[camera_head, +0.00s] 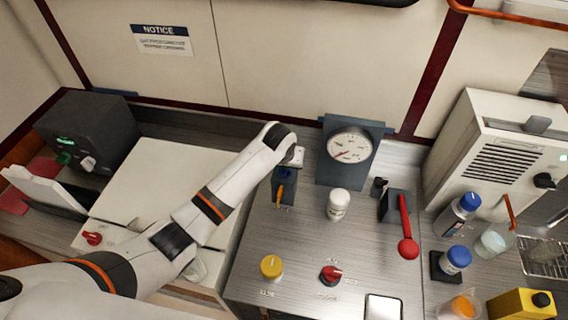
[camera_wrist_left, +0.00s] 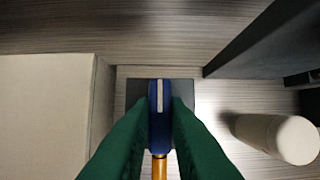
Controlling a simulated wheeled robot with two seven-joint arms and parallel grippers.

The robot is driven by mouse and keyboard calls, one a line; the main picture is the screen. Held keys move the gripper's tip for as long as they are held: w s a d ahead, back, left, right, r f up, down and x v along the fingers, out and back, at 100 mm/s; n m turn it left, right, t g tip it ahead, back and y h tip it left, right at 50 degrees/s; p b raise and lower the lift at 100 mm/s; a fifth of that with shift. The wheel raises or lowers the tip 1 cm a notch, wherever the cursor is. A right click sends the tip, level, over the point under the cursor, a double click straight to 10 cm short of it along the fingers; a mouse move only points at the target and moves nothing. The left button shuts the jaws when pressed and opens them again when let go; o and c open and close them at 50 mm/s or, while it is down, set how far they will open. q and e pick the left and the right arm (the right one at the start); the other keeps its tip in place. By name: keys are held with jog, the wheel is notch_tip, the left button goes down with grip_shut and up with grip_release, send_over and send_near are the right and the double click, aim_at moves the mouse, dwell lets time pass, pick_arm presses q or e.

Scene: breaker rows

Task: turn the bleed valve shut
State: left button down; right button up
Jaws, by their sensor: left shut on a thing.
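The bleed valve appears to be the blue handle (camera_wrist_left: 158,112) with a white stripe, on a dark square base (camera_wrist_left: 135,90). In the wrist view the stripe runs up and down the picture, in line with an orange-brown stem (camera_wrist_left: 159,167) below it. My left gripper (camera_wrist_left: 158,125) has its green fingers shut on both sides of the handle. In the head view the dark valve block (camera_head: 284,190) with its orange stem shows just below the end of my left arm. My wrist hides most of the handle there. My right gripper is not in view.
A round gauge (camera_head: 350,146) stands behind right of the valve. A white cylinder (camera_head: 338,204) stands close on its right, then a red lever (camera_head: 406,228). A yellow knob (camera_head: 271,267) and red knob (camera_head: 331,274) sit nearer. A pale box lies left.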

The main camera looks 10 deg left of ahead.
pick_arm(q)
jog(key=shift+w+r, duration=0.15)
jog(key=shift+r, duration=0.05)
jog(key=c, duration=1.4)
grip_release()
jog(key=shift+f, duration=0.1)
jog(key=b+v, duration=0.3)
jog(key=v, duration=0.9)
